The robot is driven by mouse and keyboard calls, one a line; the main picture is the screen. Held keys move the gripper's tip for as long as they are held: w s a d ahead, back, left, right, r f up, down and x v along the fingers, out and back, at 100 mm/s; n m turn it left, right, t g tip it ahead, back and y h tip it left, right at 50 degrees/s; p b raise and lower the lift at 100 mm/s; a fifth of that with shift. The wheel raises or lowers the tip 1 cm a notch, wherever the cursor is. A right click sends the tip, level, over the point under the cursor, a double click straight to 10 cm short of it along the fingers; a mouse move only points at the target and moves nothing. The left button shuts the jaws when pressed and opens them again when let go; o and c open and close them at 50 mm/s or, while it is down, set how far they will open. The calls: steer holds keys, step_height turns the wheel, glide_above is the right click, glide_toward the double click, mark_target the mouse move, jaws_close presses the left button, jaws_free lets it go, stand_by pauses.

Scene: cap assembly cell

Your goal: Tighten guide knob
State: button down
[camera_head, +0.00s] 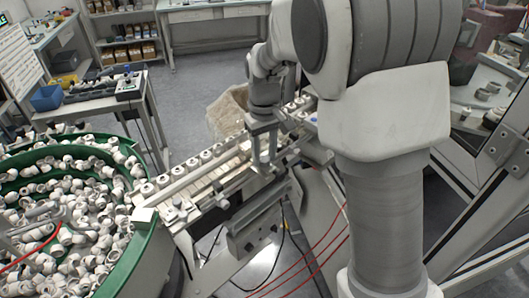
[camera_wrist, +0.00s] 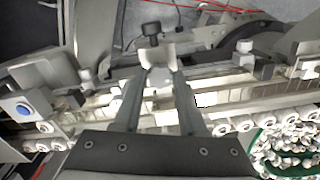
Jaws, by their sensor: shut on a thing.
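My gripper (camera_wrist: 161,72) reaches down to the guide rail of the cap track, and its two fingers close in on a small pale part, the guide knob (camera_wrist: 160,80), between the tips. The fingers hide much of this part. A black-headed knob (camera_wrist: 151,29) stands just beyond the fingertips.
A green-rimmed bowl (camera_head: 152,246) full of white caps stands at the left of the track. A row of caps (camera_head: 192,163) lies along the track's far side. A blue button (camera_wrist: 22,108) shows at the left in the wrist view. Red hoses (camera_head: 318,253) hang below.

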steer(key=m, duration=0.6)
steer(key=shift+r+p, duration=0.1)
steer(key=shift+p, duration=0.2)
steer(key=m+p, duration=0.1)
steer(key=m, duration=0.5)
steer(key=shift+m, duration=0.3)
steer(key=shift+c, duration=2.3)
jaws_free()
